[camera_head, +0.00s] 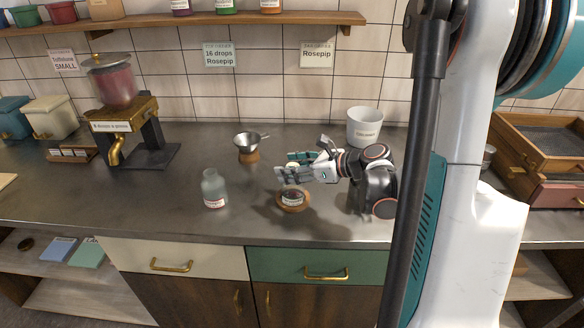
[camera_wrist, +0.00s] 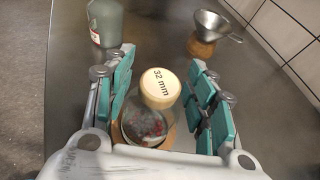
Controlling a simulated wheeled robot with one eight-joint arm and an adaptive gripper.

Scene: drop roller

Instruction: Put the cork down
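The cork (camera_wrist: 160,87) is a pale round stopper marked "32 mm". In the wrist view it lies between the two fingers of my gripper (camera_wrist: 162,68), with a gap showing on each side. Below it in that view is a small glass jar (camera_wrist: 143,126) with reddish contents. I cannot tell whether cork and jar touch. In the head view the labelled jar (camera_head: 292,198) stands on a round wooden coaster (camera_head: 294,209), just below my gripper (camera_head: 288,166). My gripper is open. I cannot make out the cork in the head view.
A glass bottle (camera_head: 214,188) stands left of the jar and a metal funnel (camera_head: 247,141) on a wooden stand is behind. A white pot (camera_head: 364,127) stands at the back right. A brass grinder (camera_head: 122,115) is at left. The front counter left of the bottle is clear.

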